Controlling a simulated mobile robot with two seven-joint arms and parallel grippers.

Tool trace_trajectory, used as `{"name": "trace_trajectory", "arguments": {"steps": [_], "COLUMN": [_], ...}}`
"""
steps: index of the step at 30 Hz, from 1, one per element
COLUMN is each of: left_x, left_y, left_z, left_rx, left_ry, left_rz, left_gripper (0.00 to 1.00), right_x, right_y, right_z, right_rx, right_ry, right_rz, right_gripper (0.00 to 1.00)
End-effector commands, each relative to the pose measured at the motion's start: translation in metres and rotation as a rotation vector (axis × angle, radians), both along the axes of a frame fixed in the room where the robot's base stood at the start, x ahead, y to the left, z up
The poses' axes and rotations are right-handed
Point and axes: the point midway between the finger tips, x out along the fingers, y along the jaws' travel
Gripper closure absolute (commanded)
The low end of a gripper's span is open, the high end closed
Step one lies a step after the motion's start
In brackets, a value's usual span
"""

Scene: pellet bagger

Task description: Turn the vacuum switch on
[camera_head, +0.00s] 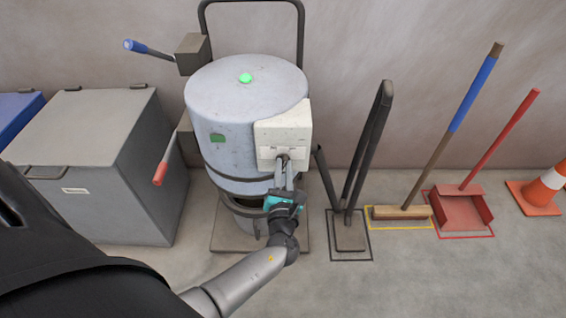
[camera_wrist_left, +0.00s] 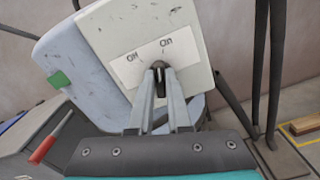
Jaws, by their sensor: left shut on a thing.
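The vacuum switch is a small dark knob (camera_wrist_left: 160,88) on a white label plate (camera_wrist_left: 128,63) marked "Off" on the left and "On" on the right. The plate is on a pale box (camera_head: 291,123) on the front of the grey-blue vacuum drum (camera_head: 222,105). My left gripper (camera_head: 283,160) reaches up to the box from below. In the left wrist view its two fingertips (camera_wrist_left: 160,72) are shut on the knob, one on each side. The fingers hide part of the knob, so I cannot tell exactly which mark it points to. My right gripper is not in view.
A green light (camera_head: 246,78) shows on the drum's lid. Levers with a blue grip (camera_head: 134,46) and a red grip (camera_head: 159,174) stick out left. A grey bin (camera_head: 100,150) stands left; a black post (camera_head: 367,150), broom (camera_head: 402,212) and dustpan (camera_head: 462,207) stand right.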

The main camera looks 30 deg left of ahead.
Motion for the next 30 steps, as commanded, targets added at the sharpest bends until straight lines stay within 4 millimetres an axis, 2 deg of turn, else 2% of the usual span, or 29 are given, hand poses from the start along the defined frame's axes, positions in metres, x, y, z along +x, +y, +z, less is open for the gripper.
{"name": "trace_trajectory", "arguments": {"steps": [12,29,30], "left_x": [0.000,0.000,0.000], "left_y": [-0.001,-0.001,-0.001], "left_z": [-0.001,-0.002,-0.002], "left_rx": [0.163,0.187,0.187], "left_ry": [0.101,0.116,0.116], "left_rz": [0.000,-0.001,-0.001], "left_gripper": [1.00,1.00,0.80], "right_x": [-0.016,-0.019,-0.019], "right_y": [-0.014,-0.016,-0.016], "right_z": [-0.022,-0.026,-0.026], "right_rx": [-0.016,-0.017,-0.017], "right_ry": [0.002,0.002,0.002], "right_rz": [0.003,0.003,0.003], "right_gripper": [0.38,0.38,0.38]}}
